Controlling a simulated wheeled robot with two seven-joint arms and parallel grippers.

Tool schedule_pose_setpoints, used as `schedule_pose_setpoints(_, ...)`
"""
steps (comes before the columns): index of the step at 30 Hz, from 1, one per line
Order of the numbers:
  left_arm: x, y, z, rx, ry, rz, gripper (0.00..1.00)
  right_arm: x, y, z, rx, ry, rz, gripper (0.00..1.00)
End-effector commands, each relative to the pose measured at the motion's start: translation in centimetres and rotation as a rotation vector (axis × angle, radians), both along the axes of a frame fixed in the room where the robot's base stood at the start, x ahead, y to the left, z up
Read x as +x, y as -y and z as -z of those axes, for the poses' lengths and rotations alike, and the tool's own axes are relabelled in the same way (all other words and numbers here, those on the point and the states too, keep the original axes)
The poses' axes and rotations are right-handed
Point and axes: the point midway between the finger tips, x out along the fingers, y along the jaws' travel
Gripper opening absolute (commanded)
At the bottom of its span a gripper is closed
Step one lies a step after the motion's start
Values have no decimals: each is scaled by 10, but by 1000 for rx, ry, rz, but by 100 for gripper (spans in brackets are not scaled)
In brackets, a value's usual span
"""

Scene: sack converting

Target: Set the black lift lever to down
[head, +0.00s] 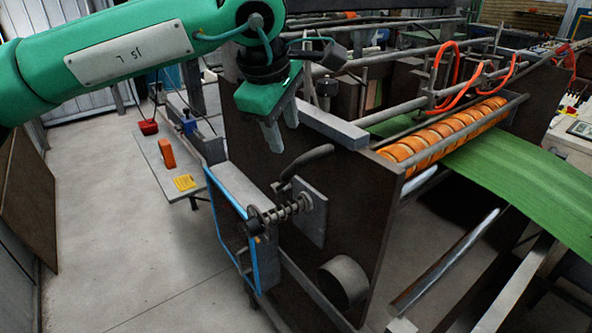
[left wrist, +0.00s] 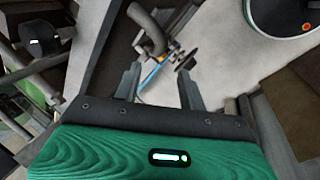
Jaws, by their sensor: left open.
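The black lift lever (head: 305,162) is a dark curved handle on the side plate of the machine. It slants up and to the right from its lower end, beside a spring-loaded shaft (head: 288,208). In the left wrist view the lever (left wrist: 148,30) shows beyond the fingertips, near the top centre. My left gripper (head: 281,136) is open and empty, just above the lever in the head view and apart from it. It also shows in the left wrist view (left wrist: 158,78), fingers spread. My right gripper is in neither view.
The dark side plate (head: 345,222) carries a round boss (head: 343,281) below the lever. A blue-edged frame (head: 213,200) stands left of the shaft. Orange rollers (head: 440,137) and a green sheet (head: 525,178) lie to the right. The floor (head: 110,250) at left is clear.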

Motion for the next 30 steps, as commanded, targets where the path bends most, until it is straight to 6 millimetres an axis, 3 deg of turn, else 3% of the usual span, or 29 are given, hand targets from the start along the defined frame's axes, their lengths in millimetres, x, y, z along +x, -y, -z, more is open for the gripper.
schedule_pose_setpoints(18, 36, 19, 106, -2, -6, 2, 41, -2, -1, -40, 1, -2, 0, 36)
schedule_pose_setpoints(24, 40, 21, 120, -4, -4, 1, 41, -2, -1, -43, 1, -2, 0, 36)
schedule_pose_setpoints(30, 41, 21, 122, -4, -3, 1, 41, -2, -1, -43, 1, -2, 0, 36)
